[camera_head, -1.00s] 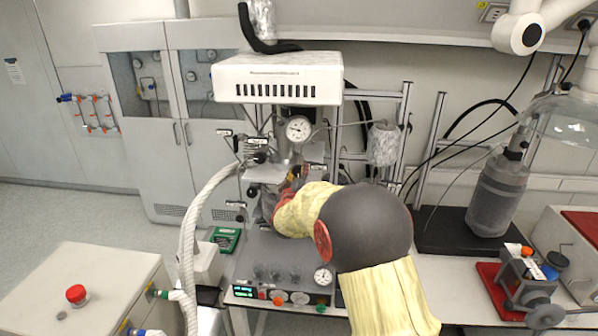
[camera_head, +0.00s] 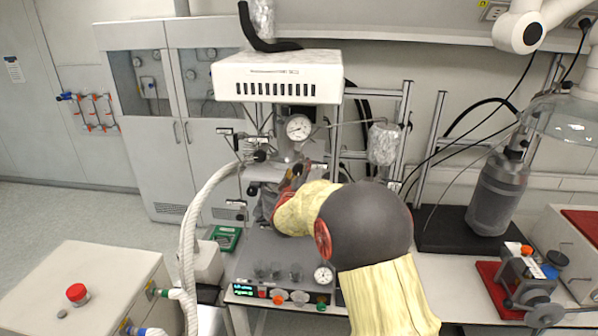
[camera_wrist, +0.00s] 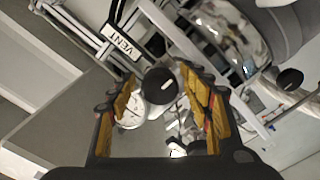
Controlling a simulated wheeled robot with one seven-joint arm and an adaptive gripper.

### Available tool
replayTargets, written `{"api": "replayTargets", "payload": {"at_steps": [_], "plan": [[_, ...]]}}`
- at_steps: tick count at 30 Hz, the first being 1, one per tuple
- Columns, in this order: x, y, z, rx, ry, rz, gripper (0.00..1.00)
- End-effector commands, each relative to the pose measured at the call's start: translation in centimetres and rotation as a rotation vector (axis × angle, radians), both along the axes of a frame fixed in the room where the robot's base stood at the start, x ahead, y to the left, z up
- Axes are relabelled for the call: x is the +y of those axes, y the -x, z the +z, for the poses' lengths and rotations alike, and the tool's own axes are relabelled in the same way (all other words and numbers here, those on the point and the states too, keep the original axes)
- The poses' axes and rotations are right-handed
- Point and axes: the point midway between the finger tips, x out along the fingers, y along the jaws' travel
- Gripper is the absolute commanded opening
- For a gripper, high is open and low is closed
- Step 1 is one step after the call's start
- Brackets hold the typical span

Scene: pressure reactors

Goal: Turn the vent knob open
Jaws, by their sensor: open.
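The vent knob (camera_wrist: 161,87) is a round black knob with a white mark, seen in the wrist view beside a white label (camera_wrist: 122,42) reading VENT. My gripper (camera_wrist: 164,98) has its yellow-padded fingers spread, one on each side of the knob in the picture. I cannot tell whether either finger touches it. In the head view my gripper (camera_head: 291,180) is at the front of the reactor (camera_head: 287,150), below its pressure gauge (camera_head: 298,127). My arm hides part of the reactor, and I cannot make out the vent knob there.
Another black knob (camera_wrist: 290,79) is at the right of the wrist view. A white corrugated hose (camera_head: 190,245) runs down left of the reactor. A grey cylinder (camera_head: 498,190) stands at the right.

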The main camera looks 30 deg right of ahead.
Motion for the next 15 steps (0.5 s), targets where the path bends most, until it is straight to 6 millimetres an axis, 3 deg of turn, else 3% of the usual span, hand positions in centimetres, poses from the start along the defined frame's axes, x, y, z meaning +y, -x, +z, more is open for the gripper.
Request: {"api": "replayTargets", "payload": {"at_steps": [8,15], "plan": [[0.7,1.0,-0.2,0.003,-0.001,0.001,0.51],[2.8,3.9,-0.1,0.003,-0.001,0.001,0.51]]}}
